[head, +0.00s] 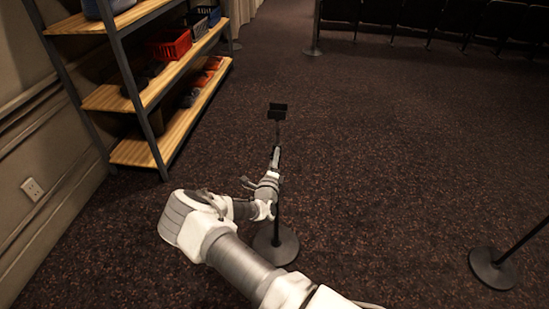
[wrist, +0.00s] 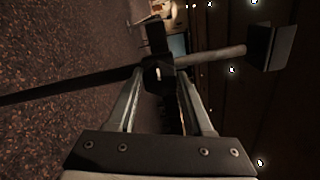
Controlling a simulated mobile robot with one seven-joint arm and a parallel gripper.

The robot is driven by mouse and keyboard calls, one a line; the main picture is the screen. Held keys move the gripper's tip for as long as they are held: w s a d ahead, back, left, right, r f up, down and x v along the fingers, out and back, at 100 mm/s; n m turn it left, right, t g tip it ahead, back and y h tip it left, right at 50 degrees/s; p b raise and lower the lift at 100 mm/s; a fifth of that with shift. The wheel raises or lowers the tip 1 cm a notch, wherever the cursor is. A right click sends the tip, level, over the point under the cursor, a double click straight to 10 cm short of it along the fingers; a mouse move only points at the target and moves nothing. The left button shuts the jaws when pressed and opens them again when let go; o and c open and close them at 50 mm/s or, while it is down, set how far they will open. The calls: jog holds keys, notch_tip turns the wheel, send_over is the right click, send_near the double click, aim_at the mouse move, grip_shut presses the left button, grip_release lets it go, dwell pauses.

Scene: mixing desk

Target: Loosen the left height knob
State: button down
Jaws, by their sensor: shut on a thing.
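A thin dark stand rises from a round base (head: 276,246) in the middle of the head view. A flat black bracket (head: 278,110) tops its pale upper tube (head: 277,131). In the wrist view the stand lies sideways, with the dark lower pole (wrist: 60,85) at left, the pale tube (wrist: 215,55) and bracket (wrist: 272,46) at right. The dark height knob (wrist: 158,76) sits at the joint between them. My gripper (wrist: 161,84) is shut on this knob, with one finger on each side. In the head view my gripper (head: 276,155) reaches the stand, but the knob is too small to make out.
A second stand with a round base (head: 493,268) is at the right. A metal shelf with wooden boards (head: 140,152) and bins (head: 170,45) stands at the left by the wall. Dark seats (head: 430,18) line the back. The carpet (head: 390,150) between is clear.

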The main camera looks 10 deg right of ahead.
jog(key=shift+n, duration=0.5)
jog(key=shift+c, duration=1.5)
grip_release()
jog(key=shift+s, duration=0.15)
jog(key=p+v, duration=0.2)
jog(key=v, duration=1.5)
jog(key=shift+p, duration=0.35)
jog(key=shift+s, duration=0.1)
